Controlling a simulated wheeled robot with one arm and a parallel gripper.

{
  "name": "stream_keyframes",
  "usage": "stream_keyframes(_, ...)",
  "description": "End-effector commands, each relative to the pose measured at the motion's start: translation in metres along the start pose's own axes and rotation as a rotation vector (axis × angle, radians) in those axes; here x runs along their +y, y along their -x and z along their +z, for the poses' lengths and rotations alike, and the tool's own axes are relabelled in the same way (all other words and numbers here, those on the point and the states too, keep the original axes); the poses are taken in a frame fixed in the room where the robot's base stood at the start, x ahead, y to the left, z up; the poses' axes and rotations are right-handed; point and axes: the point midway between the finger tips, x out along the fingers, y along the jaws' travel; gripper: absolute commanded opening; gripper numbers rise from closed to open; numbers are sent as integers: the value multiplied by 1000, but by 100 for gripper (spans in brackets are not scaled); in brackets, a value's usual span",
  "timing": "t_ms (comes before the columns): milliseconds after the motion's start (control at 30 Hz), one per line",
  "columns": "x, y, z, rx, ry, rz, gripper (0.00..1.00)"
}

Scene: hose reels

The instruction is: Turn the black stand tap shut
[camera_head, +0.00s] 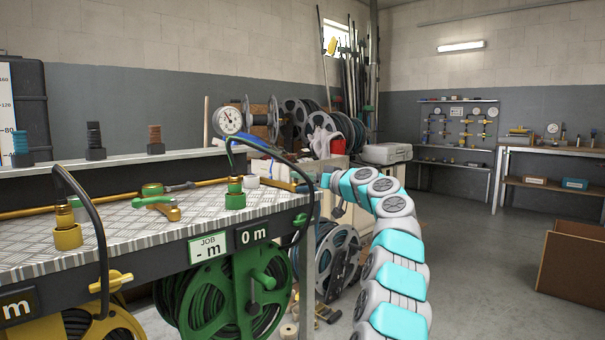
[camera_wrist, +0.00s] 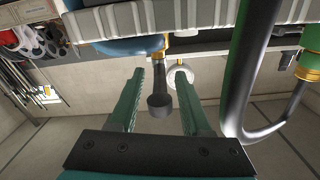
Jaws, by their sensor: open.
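In the wrist view my gripper (camera_wrist: 160,72) is open, with its two green fingers apart. A black tap lever (camera_wrist: 160,104) with a thick round end shows between the fingers, joined to a brass fitting (camera_wrist: 161,46). I see no finger touching it. In the head view my arm reaches left to the right end of the bench, and the fingers cannot be made out there. A dark lever (camera_head: 178,187) lies by a brass pipe on the bench; I cannot tell whether it is the same tap.
A curved black hose (camera_wrist: 238,105) stands close right of the fingers. The metal bench (camera_head: 130,235) carries a green fitting (camera_head: 235,195), a yellow fitting (camera_head: 67,236) and a green-handled brass valve (camera_head: 160,206). A green reel (camera_head: 195,305) hangs below.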

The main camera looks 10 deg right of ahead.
Motion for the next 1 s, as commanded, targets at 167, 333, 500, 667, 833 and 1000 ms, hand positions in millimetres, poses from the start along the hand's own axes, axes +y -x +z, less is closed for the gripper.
stream_keyframes(167,0,-7,1,-2,-2,0,48)
stream_keyframes(333,0,-8,2,-2,-2,-1,48)
stream_keyframes(500,0,-8,2,-1,-2,-1,42)
stream_keyframes(667,0,-8,2,-1,-2,-1,24)
stream_keyframes(833,0,-8,2,-2,-2,-1,4)
stream_keyframes(1000,0,-8,2,-2,-2,-1,0)
